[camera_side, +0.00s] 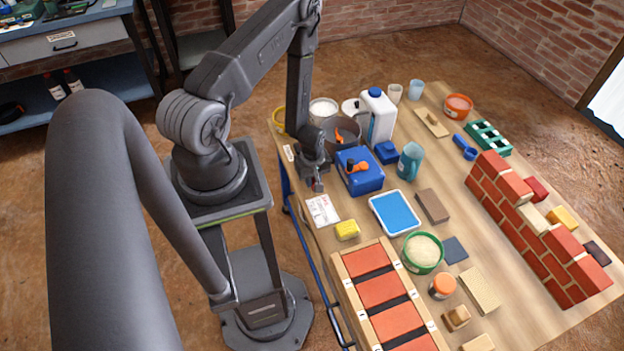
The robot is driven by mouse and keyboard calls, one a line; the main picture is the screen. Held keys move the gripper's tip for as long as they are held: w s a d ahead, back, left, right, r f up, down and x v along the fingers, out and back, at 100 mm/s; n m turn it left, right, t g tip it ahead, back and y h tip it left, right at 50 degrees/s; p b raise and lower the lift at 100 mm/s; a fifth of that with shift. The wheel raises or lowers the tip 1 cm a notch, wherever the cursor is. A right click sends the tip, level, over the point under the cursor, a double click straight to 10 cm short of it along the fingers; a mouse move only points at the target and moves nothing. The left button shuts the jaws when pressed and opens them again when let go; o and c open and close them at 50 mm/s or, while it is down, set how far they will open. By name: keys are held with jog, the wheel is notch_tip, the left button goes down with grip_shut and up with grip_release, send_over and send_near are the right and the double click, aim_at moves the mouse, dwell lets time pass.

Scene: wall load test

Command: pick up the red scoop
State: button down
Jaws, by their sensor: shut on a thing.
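My gripper (317,186) is low over the table's left edge, left of the blue box. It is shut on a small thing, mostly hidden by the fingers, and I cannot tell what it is. I cannot make out a red scoop for certain. A blue scoop-like tool (465,148) lies at the right, far from my gripper. An orange-handled tool (356,166) lies on the blue box (360,180). Another orange piece (340,137) shows at the dark bowl (346,126).
A white jug (378,118) and a teal mug (410,161) stand behind the blue tray (395,213). A brick wall (525,225) stands at the right. A crate of red bricks (435,329) is in front. A white card (322,210) lies near my gripper.

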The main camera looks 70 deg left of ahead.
notch_tip(320, 180, up, 4)
jog(key=shift+f, duration=0.1)
jog(key=s+a+r, duration=0.5)
jog(key=s+r, duration=0.1)
jog(key=s, duration=0.3)
jog(key=w+d+r+m, duration=0.3)
jog(key=w+r+m, duration=0.15)
jog(key=w, duration=0.25)
jog(key=w+d+r+m, duration=0.2)
jog(key=w+r+m, duration=0.1)
jog(key=w+m, duration=0.3)
jog(key=w+d+r+m, duration=0.3)
jog(key=w+d+r, duration=0.1)
jog(key=d, duration=0.3)
jog(key=w+d+r+m, duration=0.4)
jog(key=d+r, duration=0.1)
jog(key=d, duration=0.2)
jog(key=shift+w+d+r, duration=0.2)
jog(key=shift+w+r, duration=0.05)
jog(key=shift+a+m, duration=0.1)
jog(key=shift+m, duration=0.15)
